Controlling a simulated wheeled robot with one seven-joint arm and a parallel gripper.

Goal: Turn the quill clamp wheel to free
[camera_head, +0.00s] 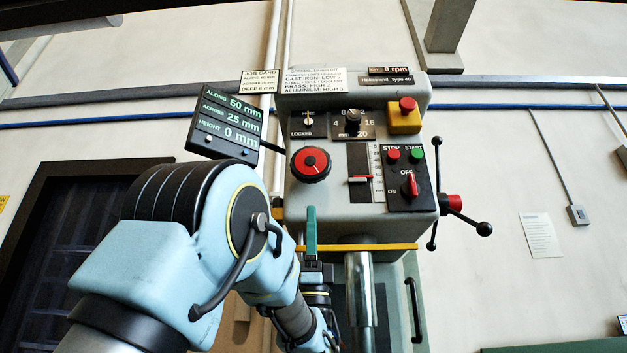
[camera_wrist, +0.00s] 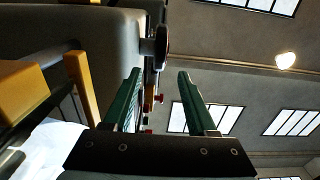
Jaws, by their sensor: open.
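The quill clamp wheel, a black knurled wheel with a red face (camera_head: 311,164), is on the left of the grey drill head's front. A small indicator (camera_head: 308,121) above it has a pale pointer and the word LOCKED; its exact reading is too small to tell. My gripper (camera_head: 311,210) points upward just below the wheel, with a gap between them. In the wrist view its two green fingers (camera_wrist: 159,74) are apart with nothing between them. There the dark wheel (camera_wrist: 162,47) shows edge-on beyond the fingertips, standing out from the grey head.
A display (camera_head: 226,124) stands left of the wheel. A speed dial (camera_head: 352,120), yellow emergency stop box (camera_head: 404,118) and start/stop panel (camera_head: 408,178) are to its right. A yellow bar (camera_head: 385,247) crosses below the head, close to my gripper. A lever handle (camera_head: 455,203) sticks out right.

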